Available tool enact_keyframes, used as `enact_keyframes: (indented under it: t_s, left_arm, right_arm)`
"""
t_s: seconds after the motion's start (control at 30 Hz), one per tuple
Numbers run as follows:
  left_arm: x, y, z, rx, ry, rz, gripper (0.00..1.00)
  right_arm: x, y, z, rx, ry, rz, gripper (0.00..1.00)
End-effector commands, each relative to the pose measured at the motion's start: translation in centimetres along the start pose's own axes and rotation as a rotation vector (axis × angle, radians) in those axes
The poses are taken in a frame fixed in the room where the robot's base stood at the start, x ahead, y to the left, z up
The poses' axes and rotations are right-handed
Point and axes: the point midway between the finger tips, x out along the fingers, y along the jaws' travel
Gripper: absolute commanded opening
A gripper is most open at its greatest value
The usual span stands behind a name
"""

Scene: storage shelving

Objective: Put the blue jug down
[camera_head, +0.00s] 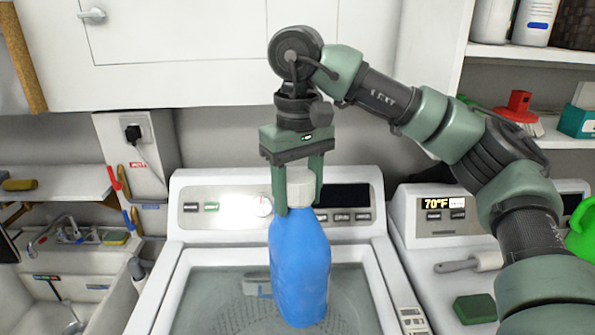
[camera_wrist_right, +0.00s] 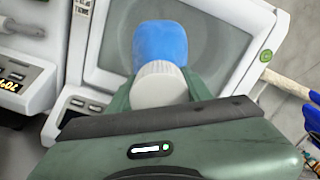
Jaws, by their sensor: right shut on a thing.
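The blue jug (camera_head: 300,262) has a white cap and hangs upright in front of the washing machine (camera_head: 183,262) in the head view. My right gripper (camera_head: 297,192) is shut on it from above, with one finger on each side of the cap. In the right wrist view the jug (camera_wrist_right: 160,45) shows past my gripper (camera_wrist_right: 160,90), with its white cap between the fingers. Its base overlaps the washer's glass lid in the picture; I cannot tell whether it touches. My left gripper is not in view.
A second machine (camera_head: 440,222) stands to the right, with a green sponge (camera_head: 475,308) and a roller (camera_head: 470,262) on top. A sink (camera_head: 60,285) is at the left. White cabinets (camera_head: 190,45) hang above. Shelves with bottles and a red-handled brush (camera_head: 518,108) are at upper right.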

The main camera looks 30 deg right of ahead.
Motion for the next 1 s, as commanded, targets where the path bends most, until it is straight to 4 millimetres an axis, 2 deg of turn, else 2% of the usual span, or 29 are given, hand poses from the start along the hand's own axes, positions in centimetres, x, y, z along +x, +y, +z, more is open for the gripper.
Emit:
enact_keyframes:
  t_s: [0.23,0.53,1.0]
  left_arm:
    - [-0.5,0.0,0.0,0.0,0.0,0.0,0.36]
    - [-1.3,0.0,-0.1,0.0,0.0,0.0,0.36]
    - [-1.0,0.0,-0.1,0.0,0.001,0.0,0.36]
  right_arm:
    - [1.0,0.0,-0.1,0.001,0.007,-0.003,0.0]
    - [4.3,0.0,-0.1,0.001,0.008,-0.003,0.0]
    - [5.2,-0.1,-0.1,0.0,0.008,-0.003,0.0]
